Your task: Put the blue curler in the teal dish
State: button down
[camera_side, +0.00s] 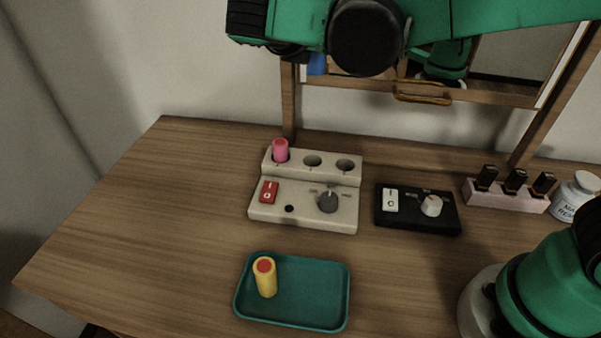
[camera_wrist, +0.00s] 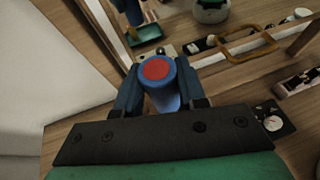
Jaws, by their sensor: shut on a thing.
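The blue curler (camera_wrist: 158,72), with a red end, is held between the two fingers of my gripper (camera_wrist: 157,90) in the wrist view. My gripper is shut on it. In the side view a small blue part of the curler (camera_side: 317,64) shows below my arm at the top, high above the table; my arm hides most of the gripper there. The teal dish (camera_side: 330,315) lies on the table at the front, well below my gripper. A yellow curler (camera_side: 265,278) with a red end stands in its left part.
A beige heater box (camera_side: 305,200) has a pink curler (camera_side: 281,150) in its left hole and two empty holes. A black control box (camera_side: 418,209), a pink holder with bottles (camera_side: 507,196) and a white jar (camera_side: 577,196) stand to its right. A framed mirror (camera_side: 510,65) stands behind.

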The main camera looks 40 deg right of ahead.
aim_at(313, 152)
notch_tip(313, 152, down, 20)
jog(key=shift+r, duration=0.2)
dwell(0.5)
jog(key=shift+f, duration=0.1)
jog(key=c, duration=0.5)
grip_release()
jog(key=shift+f, duration=0.1)
